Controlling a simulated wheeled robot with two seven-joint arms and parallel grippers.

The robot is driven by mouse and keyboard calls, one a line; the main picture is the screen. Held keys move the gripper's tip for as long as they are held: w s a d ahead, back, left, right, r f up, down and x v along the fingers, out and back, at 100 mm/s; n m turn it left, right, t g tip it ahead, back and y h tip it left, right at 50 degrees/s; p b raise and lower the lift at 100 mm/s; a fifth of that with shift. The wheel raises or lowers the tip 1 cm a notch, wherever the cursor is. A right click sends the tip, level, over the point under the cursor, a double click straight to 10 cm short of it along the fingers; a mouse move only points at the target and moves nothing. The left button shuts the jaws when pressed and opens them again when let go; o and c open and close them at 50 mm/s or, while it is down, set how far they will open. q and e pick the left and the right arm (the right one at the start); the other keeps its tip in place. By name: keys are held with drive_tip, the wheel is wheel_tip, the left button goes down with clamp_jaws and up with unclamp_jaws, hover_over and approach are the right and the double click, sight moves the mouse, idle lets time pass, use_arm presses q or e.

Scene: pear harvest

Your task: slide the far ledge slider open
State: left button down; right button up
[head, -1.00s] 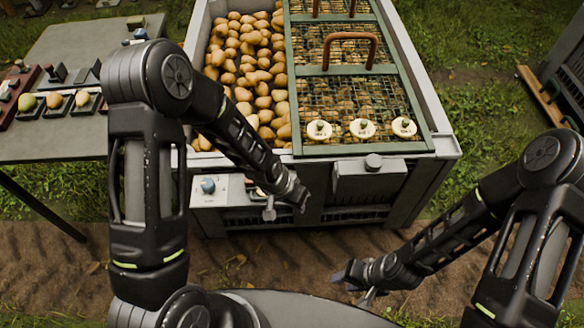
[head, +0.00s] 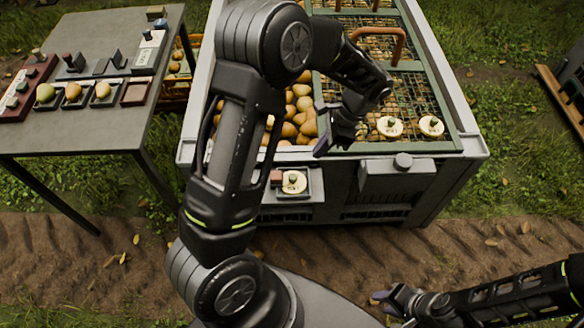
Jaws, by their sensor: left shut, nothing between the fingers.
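The grey bin (head: 462,140) stands ahead, its right part covered by green-framed wire mesh (head: 420,93) with brown handles (head: 399,43). I cannot tell which part is the far ledge slider. A small front ledge holds a reddish block (head: 277,177) and a cream disc with a knob (head: 294,183). Two more cream discs (head: 390,127) (head: 431,126) sit at the mesh's near edge. My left gripper (head: 322,148) is shut and empty above the bin's near side, left of those discs. My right gripper (head: 382,298) is low, away from the bin; its jaw opening is unclear.
Pears (head: 301,108) fill the bin's uncovered part, partly hidden by my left arm. A grey box (head: 397,182) juts from the bin's front. Bare soil lies before the bin.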

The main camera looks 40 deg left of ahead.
sight(276, 175)
use_arm(q)
drive_tip(key=shift+f, duration=0.1)
drive_tip(key=x, duration=0.9)
drive_tip(key=shift+s, duration=0.1)
drive_tip(key=s+a, duration=0.1)
drive_tip(key=s+a+p, duration=0.1)
drive_tip(key=shift+a+f, duration=0.25)
drive_tip(key=shift+f, duration=0.1)
drive_tip(key=shift+s+a, duration=0.25)
drive_tip(key=shift+a, duration=0.2)
drive_tip(key=shift+s+a, duration=1)
drive_tip(key=shift+a, duration=0.2)
